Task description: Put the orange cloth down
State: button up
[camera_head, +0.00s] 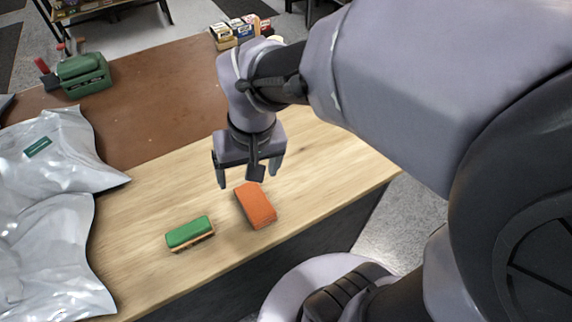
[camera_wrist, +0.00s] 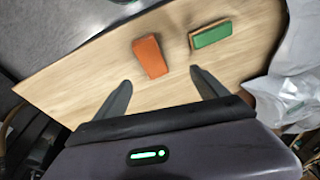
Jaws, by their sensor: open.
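The orange cloth (camera_head: 256,205) is a block-shaped folded piece lying on the light wooden part of the table (camera_head: 318,160). It also shows in the wrist view (camera_wrist: 150,57), ahead of the fingertips and between their lines. My gripper (camera_head: 248,180) is open and empty, its fingers pointing down just behind the cloth in the head view. In the wrist view the two fingers (camera_wrist: 163,82) are spread apart, with bare wood between them. The fingers look apart from the cloth; their exact height above the table is hard to tell.
A green-topped brush or sponge (camera_head: 190,233) lies left of the cloth. Silvery plastic bags (camera_head: 60,160) cover the table's left side. A green case (camera_head: 84,75) and small boxes (camera_head: 238,31) stand at the back. The wood right of the cloth is clear.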

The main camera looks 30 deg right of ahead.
jog(key=s+a+r+m+t+y, duration=0.1)
jog(key=s+a+r+m+t, duration=0.1)
jog(key=s+r, duration=0.4)
jog(key=shift+s+a+r+m+t, duration=0.15)
jog(key=shift+s+r+m+t, duration=0.15)
jog(key=shift+s+t, duration=0.8)
jog(key=shift+s+f, duration=0.1)
